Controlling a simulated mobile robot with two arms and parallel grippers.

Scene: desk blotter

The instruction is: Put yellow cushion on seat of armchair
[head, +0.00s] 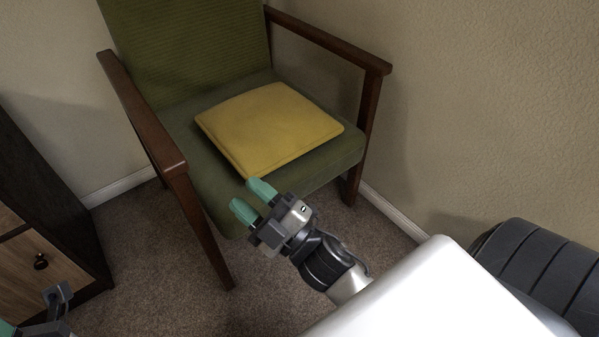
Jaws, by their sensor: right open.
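The yellow cushion (268,128) lies flat on the green seat of the armchair (203,183), turned a little, with its near corner close to the seat's front edge. The armchair has a green back and dark wooden arms. My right gripper (250,201) is in front of the seat's front edge, just below the cushion's near corner in the picture. Its teal fingertips are apart with nothing between them, and it looks clear of the cushion. My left gripper (30,329) shows only in part at the bottom left corner, and its fingers are mostly cut off.
Walls close in behind and to the right of the chair. Brown carpet (160,260) lies open between cabinet and chair. A dark ribbed object (540,270) is at the right.

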